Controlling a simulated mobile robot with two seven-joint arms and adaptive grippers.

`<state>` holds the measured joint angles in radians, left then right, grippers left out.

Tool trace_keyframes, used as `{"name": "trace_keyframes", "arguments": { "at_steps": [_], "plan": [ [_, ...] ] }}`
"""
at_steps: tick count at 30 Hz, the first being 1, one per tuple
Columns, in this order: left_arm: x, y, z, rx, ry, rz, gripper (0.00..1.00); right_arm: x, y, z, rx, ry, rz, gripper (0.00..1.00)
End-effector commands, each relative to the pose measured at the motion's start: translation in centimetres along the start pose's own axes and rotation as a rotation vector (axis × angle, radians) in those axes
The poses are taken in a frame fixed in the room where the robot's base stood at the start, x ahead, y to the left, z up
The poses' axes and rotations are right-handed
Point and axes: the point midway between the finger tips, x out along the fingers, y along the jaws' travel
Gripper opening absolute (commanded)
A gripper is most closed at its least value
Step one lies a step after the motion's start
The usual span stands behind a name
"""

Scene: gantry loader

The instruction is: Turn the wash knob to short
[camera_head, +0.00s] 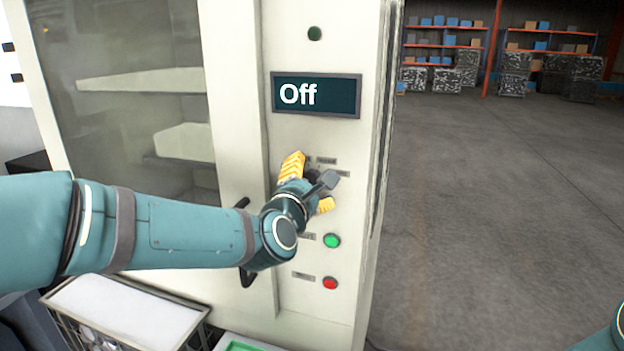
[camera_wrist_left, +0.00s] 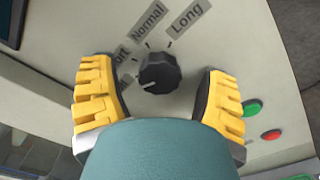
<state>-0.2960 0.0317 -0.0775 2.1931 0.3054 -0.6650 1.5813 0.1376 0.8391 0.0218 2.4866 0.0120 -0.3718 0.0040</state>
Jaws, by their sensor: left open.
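The wash knob (camera_wrist_left: 158,73) is a black ribbed dial on the pale panel. Its white mark points to the lower left in the left wrist view. The labels Normal (camera_wrist_left: 147,22) and Long (camera_wrist_left: 187,17) fan out above it. The Short label (camera_wrist_left: 121,57) is partly covered by a yellow finger. My left gripper (camera_wrist_left: 158,92) is open, with one finger on each side of the knob and gaps visible between. In the head view my left gripper (camera_head: 309,185) is at the panel and hides most of the knob. The display (camera_head: 316,95) reads "Off". My right gripper is not in view.
A green button (camera_head: 332,241) and a red button (camera_head: 330,283) sit below the knob. A dark door handle (camera_head: 247,277) is left of the panel, partly behind my left arm. A wire basket (camera_head: 125,311) stands low at the left. The floor at right is clear.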

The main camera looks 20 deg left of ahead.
Motion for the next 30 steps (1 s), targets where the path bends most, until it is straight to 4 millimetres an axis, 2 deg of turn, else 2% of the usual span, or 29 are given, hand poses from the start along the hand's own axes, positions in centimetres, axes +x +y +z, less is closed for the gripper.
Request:
{"name": "trace_keyframes", "arguments": {
  "at_steps": [4,12,13,14,18,19,30],
  "plan": [
    [0.70,0.01,-0.02,0.001,0.000,0.000,0.75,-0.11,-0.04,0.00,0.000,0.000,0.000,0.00],
    [0.77,-0.03,-0.03,0.001,0.000,0.000,0.75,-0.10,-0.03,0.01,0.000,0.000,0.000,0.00],
    [0.77,-0.03,-0.03,0.001,0.000,0.000,0.69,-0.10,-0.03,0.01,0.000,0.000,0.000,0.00],
    [0.76,-0.03,-0.03,0.001,0.000,0.000,0.58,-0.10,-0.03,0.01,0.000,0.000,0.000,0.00],
    [0.75,-0.03,-0.02,0.001,0.000,0.000,0.09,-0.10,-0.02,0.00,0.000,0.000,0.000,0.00],
    [0.75,-0.03,-0.02,0.001,0.000,0.000,0.06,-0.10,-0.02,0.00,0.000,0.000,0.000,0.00],
    [0.74,-0.07,-0.05,0.029,-0.001,0.001,0.06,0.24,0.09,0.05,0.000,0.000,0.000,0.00]
  ]
}}
